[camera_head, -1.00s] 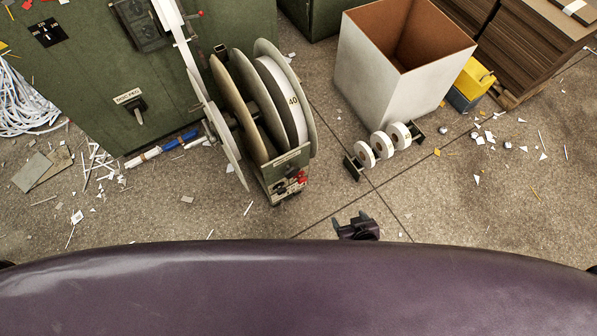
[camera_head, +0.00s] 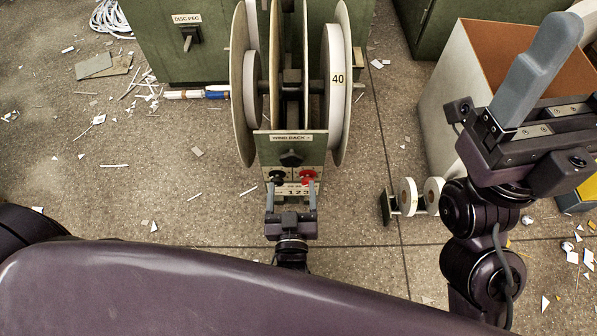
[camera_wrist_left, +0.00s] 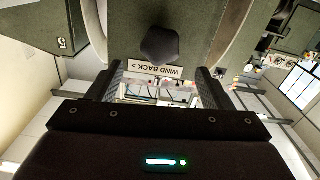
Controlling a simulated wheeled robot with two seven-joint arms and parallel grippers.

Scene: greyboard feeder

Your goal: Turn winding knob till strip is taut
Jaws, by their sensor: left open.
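The winding knob (camera_head: 291,158) is a dark lobed knob under a "WIND BACK" label (camera_head: 291,137) on the green panel of the reel stand. In the left wrist view the knob (camera_wrist_left: 160,46) stands beyond the fingers, and the label (camera_wrist_left: 155,70) reads upside down. My left gripper (camera_head: 291,190) is open and empty, low in front of the panel, with its fingers apart and not around the knob. The white strip coil (camera_head: 338,85) marked 40 sits between large discs; its strip's tension cannot be seen. My right gripper (camera_head: 540,70) is raised at the right, away from the panel.
A black knob (camera_head: 277,177) and a red knob (camera_head: 307,175) sit lower on the panel, close to the left fingertips. Small white rolls (camera_head: 409,196) and a large open box (camera_head: 445,105) stand at the right. Scraps litter the floor; the left floor is mostly open.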

